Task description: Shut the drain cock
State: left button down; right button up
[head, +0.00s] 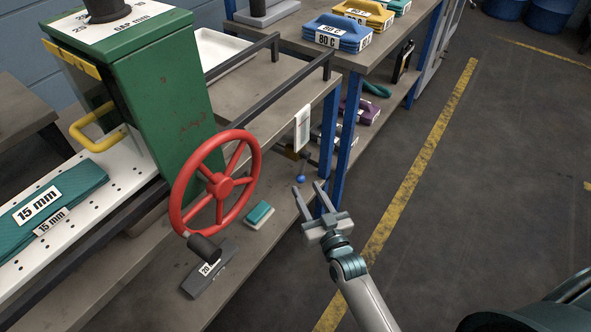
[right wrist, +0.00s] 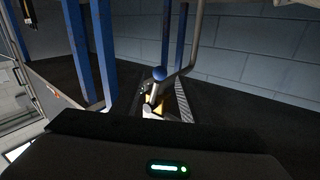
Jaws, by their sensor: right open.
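The drain cock shows as a small blue ball knob (head: 301,179) below the bench edge, near a brass-coloured fitting (head: 291,152). In the right wrist view the blue knob (right wrist: 160,73) sits on a pale lever (right wrist: 153,95) in front of the gripper. My right gripper (head: 308,188) is open and empty. Its fingers point up toward the knob in the head view, close to it; I cannot tell whether they touch. The pipe behind the knob is partly hidden. My left gripper is not in view.
A red handwheel (head: 217,183) on the green machine (head: 165,90) stands left of the knob. Blue bench legs (head: 329,135) rise close to the gripper. A white tag (head: 302,128) hangs above the knob. Open floor (head: 440,220) lies to the right.

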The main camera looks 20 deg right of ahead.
jog(key=w, duration=0.9)
jog(key=shift+w+a+b, duration=0.35)
jog(key=shift+a+b, duration=0.05)
grip_shut()
